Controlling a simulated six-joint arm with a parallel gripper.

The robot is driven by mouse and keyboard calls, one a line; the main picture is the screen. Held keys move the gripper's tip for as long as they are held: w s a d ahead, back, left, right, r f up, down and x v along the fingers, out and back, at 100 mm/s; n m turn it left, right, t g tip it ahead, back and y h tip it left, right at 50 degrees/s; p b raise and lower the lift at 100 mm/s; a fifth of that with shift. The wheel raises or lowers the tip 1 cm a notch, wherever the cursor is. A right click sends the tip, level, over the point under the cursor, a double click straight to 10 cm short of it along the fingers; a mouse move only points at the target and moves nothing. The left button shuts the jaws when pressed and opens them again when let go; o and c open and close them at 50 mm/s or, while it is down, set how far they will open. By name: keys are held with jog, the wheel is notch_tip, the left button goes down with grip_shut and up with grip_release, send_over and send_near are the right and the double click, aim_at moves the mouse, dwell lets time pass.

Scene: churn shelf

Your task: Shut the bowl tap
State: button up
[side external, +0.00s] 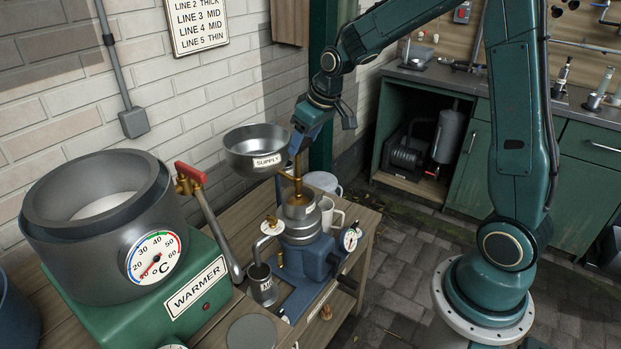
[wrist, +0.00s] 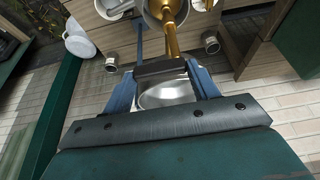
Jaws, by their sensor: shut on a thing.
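The steel supply bowl (side external: 257,160), labelled SUPPLY, stands above the bench beside my gripper (side external: 299,146). A brass pipe (side external: 298,172) runs down from near the bowl to the churn (side external: 299,212); it also shows in the wrist view (wrist: 172,38). In the wrist view my gripper (wrist: 162,72) has its blue fingers on either side of a dark block (wrist: 160,68), which looks like the bowl tap's handle. The gripper is shut on it. The tap's body is mostly hidden, so I cannot tell how far it is turned.
The warmer (side external: 190,285) with its dial and large grey pot (side external: 70,200) stands at left. A red-handled brass fitting (side external: 188,176) is near the bowl. A small metal cup (side external: 263,289) stands under the churn's spout.

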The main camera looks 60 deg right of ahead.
jog(key=o, duration=1)
jog(key=shift+r, duration=0.15)
jog(key=v, duration=1.3)
jog(key=shift+s+r, duration=0.2)
jog(key=shift+t, duration=0.6)
jog(key=s+a, duration=0.3)
jog(key=s, duration=0.4)
jog(key=s+a+f, duration=0.1)
jog(key=s+a, duration=0.2)
jog(key=s, duration=0.4)
jog(key=s+a+f, duration=0.1)
jog(key=s+a, duration=0.2)
jog(key=s, duration=0.4)
jog(key=shift+s+a+f, duration=0.15)
jog(key=shift+a+f, duration=0.05)
